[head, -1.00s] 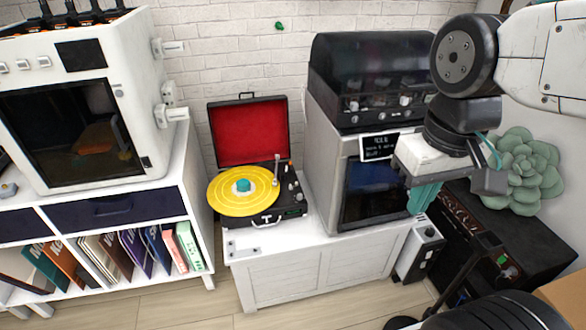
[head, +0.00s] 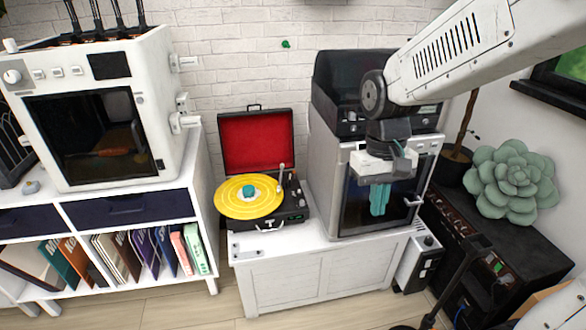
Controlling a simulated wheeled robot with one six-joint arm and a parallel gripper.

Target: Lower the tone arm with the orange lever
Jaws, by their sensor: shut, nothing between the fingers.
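The record player (head: 268,226) is a black suitcase type with its red-lined lid (head: 256,140) open. It stands on the left part of the white cabinet (head: 243,246). A yellow record (head: 232,207) with a teal centre lies on it. The pale tone arm (head: 281,183) is at the record's right side. The orange lever is too small to make out. My gripper (head: 379,208), with teal fingers, is shut and empty. It appears to the right of the player, in front of the grey machine, apart from both.
A grey machine with a dark glass front (head: 358,205) stands close to the right of the player. A white shelf unit (head: 203,208) with a boxy white machine (head: 172,125) is at left. A succulent (head: 512,180) is at right. The space in front of the player is clear.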

